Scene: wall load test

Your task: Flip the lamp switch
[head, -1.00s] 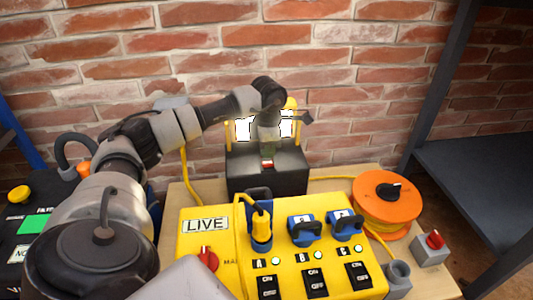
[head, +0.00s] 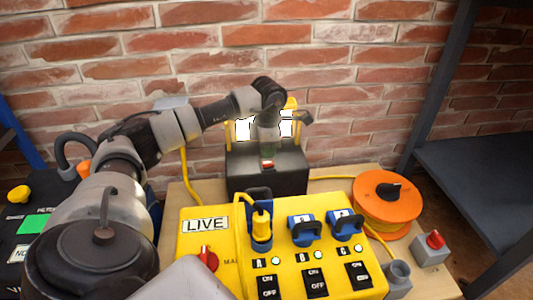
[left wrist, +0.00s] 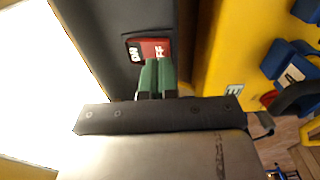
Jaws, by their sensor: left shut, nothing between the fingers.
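The work lamp is a black box (head: 245,178) at the back of the bench, with two bright white lamp heads (head: 243,129) behind my arm. Its switch (head: 267,165) is a small red rocker on the box. In the left wrist view the switch (left wrist: 133,51) shows a black end with white lettering and a red end. My left gripper (head: 267,157) is shut and empty, pointing down over the switch. In the left wrist view its green fingertips (left wrist: 158,70) are at the red end; I cannot tell whether they touch it. My right gripper is out of view.
A yellow panel (head: 190,240) marked LIVE, with a yellow plug, blue sockets and black rockers, stands in front. An orange cable reel (head: 375,211) and a grey box with a red knob (head: 430,251) are at right. A brick wall (head: 350,60) is close behind.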

